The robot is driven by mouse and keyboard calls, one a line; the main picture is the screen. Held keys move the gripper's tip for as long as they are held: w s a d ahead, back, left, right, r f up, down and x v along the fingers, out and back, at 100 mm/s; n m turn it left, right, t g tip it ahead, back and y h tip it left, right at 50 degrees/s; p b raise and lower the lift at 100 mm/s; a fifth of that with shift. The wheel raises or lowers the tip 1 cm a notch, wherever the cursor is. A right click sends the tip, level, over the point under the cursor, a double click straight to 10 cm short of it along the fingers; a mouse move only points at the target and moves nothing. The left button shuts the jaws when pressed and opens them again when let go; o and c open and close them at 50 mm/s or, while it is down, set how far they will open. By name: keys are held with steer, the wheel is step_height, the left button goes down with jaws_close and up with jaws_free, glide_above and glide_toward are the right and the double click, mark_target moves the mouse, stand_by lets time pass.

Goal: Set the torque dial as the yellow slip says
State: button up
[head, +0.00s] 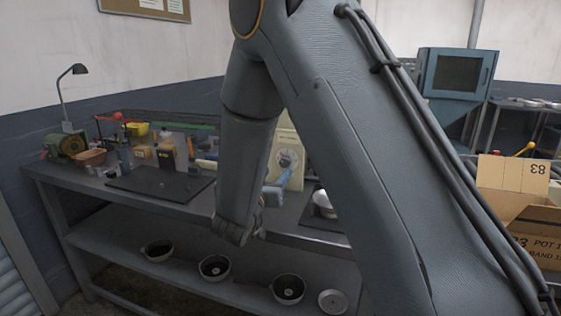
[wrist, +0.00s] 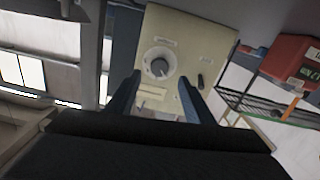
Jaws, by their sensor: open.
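The torque dial (wrist: 158,64) is a grey round knob with a pointer on a pale ring. It sits on a cream panel (wrist: 205,45) that fills the middle of the wrist view. In the head view the cream panel (head: 284,137) stands on the bench, partly hidden by my arm. My gripper (wrist: 159,80) is open, with its two blue fingers on either side of the dial's lower part in the picture. Whether they touch it I cannot tell. My gripper (head: 284,177) also shows in front of the panel. The panel's lettering is too small to read. I cannot make out a yellow slip.
The panel has a small dark switch (wrist: 200,81) beside the dial. A red box (wrist: 292,60) and a wire rack lie at the right of the wrist view. The bench (head: 90,187) holds a dark mat and several tools; pans stand on the lower shelf.

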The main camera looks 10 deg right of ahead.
mark_target(284, 163)
steer(key=p+x, duration=0.1)
steer(key=x, duration=0.6)
steer(key=shift+w+d, duration=0.2)
steer(key=c, duration=1)
